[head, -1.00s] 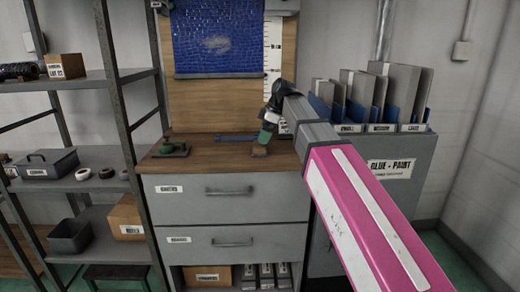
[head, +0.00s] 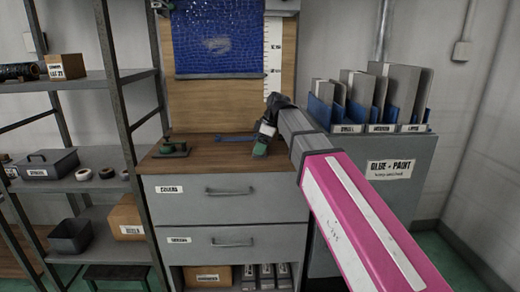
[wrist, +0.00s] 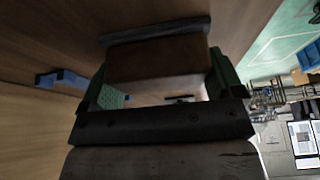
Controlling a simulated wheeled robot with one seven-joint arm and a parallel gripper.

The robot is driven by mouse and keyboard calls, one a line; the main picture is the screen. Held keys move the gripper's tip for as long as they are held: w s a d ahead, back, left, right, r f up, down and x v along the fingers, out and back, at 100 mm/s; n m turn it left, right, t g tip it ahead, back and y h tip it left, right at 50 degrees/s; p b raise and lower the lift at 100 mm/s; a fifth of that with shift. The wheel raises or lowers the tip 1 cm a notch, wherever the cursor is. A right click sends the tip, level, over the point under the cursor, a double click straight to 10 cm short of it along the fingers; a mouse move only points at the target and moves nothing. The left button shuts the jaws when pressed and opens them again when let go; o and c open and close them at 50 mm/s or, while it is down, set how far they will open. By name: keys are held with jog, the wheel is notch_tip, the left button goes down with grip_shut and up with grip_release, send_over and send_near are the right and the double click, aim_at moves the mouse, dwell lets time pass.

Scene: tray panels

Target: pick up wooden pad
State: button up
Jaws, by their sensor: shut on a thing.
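The wooden pad (wrist: 155,62) is a brown block with a dark strip along its far edge. It sits between the two green fingers of my gripper (wrist: 165,92) in the wrist view, and the fingers are shut on it. In the head view my gripper (head: 261,151) is low at the front right of the wooden cabinet top (head: 210,152). The pad is hidden by the fingers there. I cannot tell whether it still touches the top.
A green tool (head: 172,147) lies on the left of the cabinet top. A blue tool (head: 235,138) lies near the back board. Folder bins (head: 370,115) stand at the right on a grey cabinet. Shelving (head: 70,140) stands at the left. The top between the tools is clear.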

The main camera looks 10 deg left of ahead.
aim_at(255, 143)
jog(key=shift+r, duration=0.9)
notch_tip(255, 143, up, 3)
jog(key=shift+f, duration=0.15)
jog(key=s+a+r, duration=0.6)
jog(key=s+a, duration=0.1)
jog(key=s, duration=0.2)
jog(key=shift+a+r, duration=0.15)
jog(key=shift+r, duration=0.1)
